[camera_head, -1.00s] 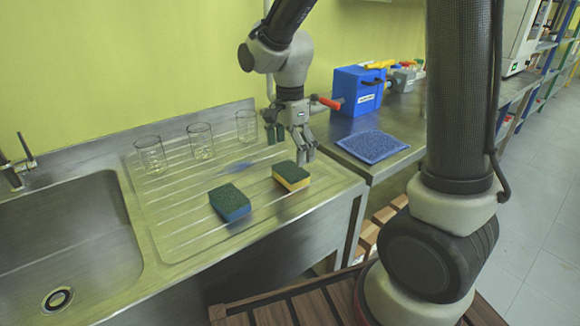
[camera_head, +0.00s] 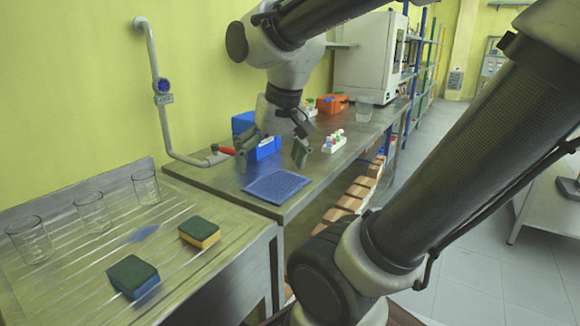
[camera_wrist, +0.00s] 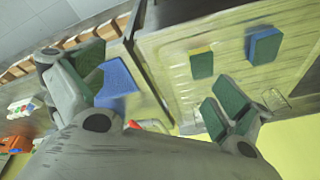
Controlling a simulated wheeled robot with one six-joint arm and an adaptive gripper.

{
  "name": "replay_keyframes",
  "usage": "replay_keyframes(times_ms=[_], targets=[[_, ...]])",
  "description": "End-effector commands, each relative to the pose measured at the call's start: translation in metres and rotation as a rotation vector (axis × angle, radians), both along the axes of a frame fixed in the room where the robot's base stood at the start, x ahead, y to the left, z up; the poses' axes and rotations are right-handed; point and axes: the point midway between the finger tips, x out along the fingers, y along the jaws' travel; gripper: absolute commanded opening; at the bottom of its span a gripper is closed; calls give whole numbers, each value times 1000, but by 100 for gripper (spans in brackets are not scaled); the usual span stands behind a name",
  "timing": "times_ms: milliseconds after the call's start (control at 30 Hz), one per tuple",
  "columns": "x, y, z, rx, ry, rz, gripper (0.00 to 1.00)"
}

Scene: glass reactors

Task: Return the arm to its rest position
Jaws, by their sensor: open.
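My gripper (camera_head: 272,152) is open and empty, its fingers spread wide above the metal bench, near the blue box and the blue mat. The wrist view shows my gripper (camera_wrist: 157,90) with both green-padded fingers apart and nothing between them. My arm is bent and raised; its upper links cross the top and right of the head view.
A yellow-green sponge (camera_head: 199,232) and a blue-green sponge (camera_head: 133,275) lie on the drainboard (camera_head: 205,275) beside several glass beakers (camera_head: 146,187). On the bench are a blue mat (camera_head: 276,186), a blue box (camera_head: 264,149) and a white rack (camera_head: 334,142).

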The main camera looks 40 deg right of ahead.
Motion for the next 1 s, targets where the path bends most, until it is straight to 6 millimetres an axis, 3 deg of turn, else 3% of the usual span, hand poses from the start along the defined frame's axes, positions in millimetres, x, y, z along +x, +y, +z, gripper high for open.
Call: replay_keyframes(times_ms=[100, 233, 1000], targets=[[-31, -15, 1, -68, -62, 161, 100], [-45, -20, -1, -111, -87, 255, 100], [-46, -20, -1, -119, -89, 272, 100]])
